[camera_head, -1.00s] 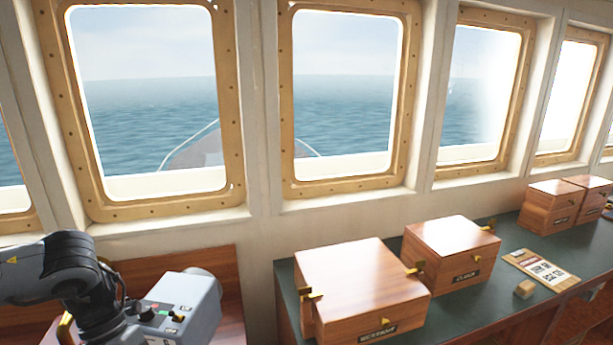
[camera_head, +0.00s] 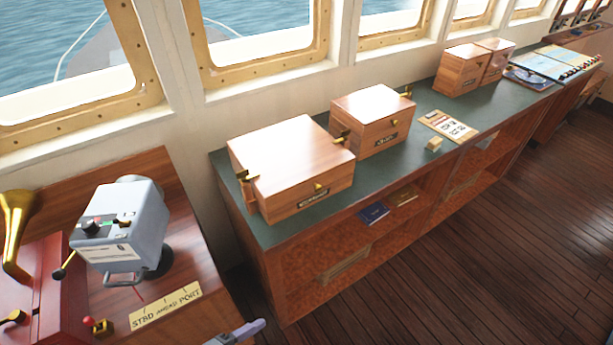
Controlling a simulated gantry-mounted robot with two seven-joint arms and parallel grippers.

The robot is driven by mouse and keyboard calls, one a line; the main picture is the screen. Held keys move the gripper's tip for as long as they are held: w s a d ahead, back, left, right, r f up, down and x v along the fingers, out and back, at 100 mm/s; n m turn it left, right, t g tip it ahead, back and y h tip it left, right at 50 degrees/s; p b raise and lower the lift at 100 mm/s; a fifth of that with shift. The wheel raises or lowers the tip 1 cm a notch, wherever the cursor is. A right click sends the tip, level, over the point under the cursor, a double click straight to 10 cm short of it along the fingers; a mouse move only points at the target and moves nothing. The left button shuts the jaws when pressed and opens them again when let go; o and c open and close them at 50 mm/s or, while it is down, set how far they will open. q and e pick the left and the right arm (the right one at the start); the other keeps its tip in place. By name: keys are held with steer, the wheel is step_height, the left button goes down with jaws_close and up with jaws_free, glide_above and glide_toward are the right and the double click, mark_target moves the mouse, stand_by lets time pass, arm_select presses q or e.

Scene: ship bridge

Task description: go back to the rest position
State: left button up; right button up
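Neither gripper can be made out in the head view now. A small grey-blue piece (camera_head: 243,333) pokes in at the bottom edge. Too little of it shows to tell what it is. No arm reaches over the counter or the console, and I see nothing held.
A wooden console at left bears a grey control box (camera_head: 122,228), a brass lever (camera_head: 15,232) and a label plate (camera_head: 166,306). The floor (camera_head: 440,270) at right is clear.

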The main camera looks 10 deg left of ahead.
arm_select(q)
steer(key=s+a+f+n+g+y, duration=0.4)
steer(key=s+a+n+g+y, duration=0.2)
steer(key=n, duration=0.9)
steer(key=s+a+y, duration=0.2)
steer(key=shift+s+n+g+y, duration=0.15)
steer(key=shift+n+g+y, duration=0.15)
steer(key=shift+g+y, duration=0.1)
